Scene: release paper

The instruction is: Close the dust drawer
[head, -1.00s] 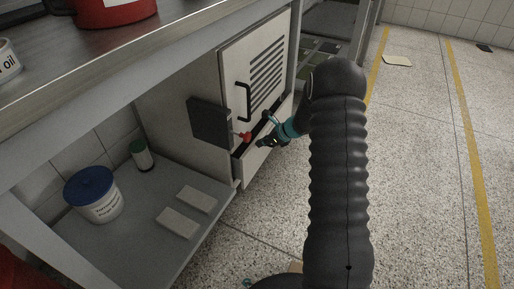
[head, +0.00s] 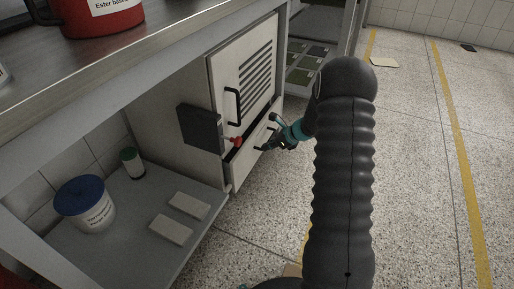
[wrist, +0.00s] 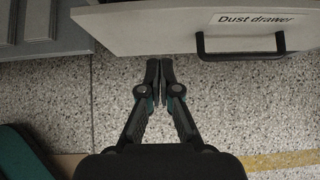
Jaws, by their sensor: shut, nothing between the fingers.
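The dust drawer (head: 243,164) is the pale bottom drawer of a white cabinet (head: 222,85). It stands partly open, with a dark gap along its top edge. In the wrist view its labelled front (wrist: 160,30) spans the top, with a black bar handle (wrist: 240,55) to the right. My gripper (head: 262,148) is in front of the drawer, coming from the right. In the wrist view my gripper (wrist: 160,62) is shut and empty, its tips by the lower edge of the drawer front, left of the handle. I cannot tell whether they touch it.
A vented door with a black handle (head: 232,106) is above the drawer. A dark box (head: 200,130) and a red knob (head: 236,142) are on the cabinet's left side. A low shelf (head: 120,235) holds a blue-lidded tub (head: 88,205).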

